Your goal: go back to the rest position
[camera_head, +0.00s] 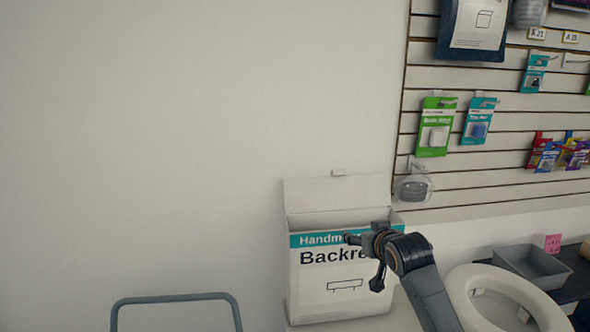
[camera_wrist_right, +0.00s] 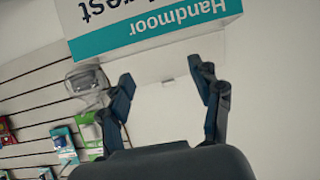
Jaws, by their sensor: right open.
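My right gripper (camera_head: 363,262) is in front of an open carton (camera_head: 312,300) lettered "Handm..." and "Backre...", covering part of its lettering. In the right wrist view the gripper (camera_wrist_right: 162,72) has its two dark fingers spread, with nothing between them. The carton (camera_wrist_right: 150,20) shows there upside down, beyond the fingertips, with "Handmoor" on its teal band. I cannot tell whether the gripper touches it. The carton's lid stands up against the wall, and its inside is mostly hidden. My left gripper is in neither view.
A slatted wall (camera_head: 470,185) with hanging packets (camera_head: 435,127) is at the right. A grey tray (camera_head: 533,265) and a pink note (camera_head: 552,243) are at the lower right, near a pale ring-shaped object (camera_head: 460,290). A grey rail (camera_head: 175,298) is at the lower left. The left wall is bare.

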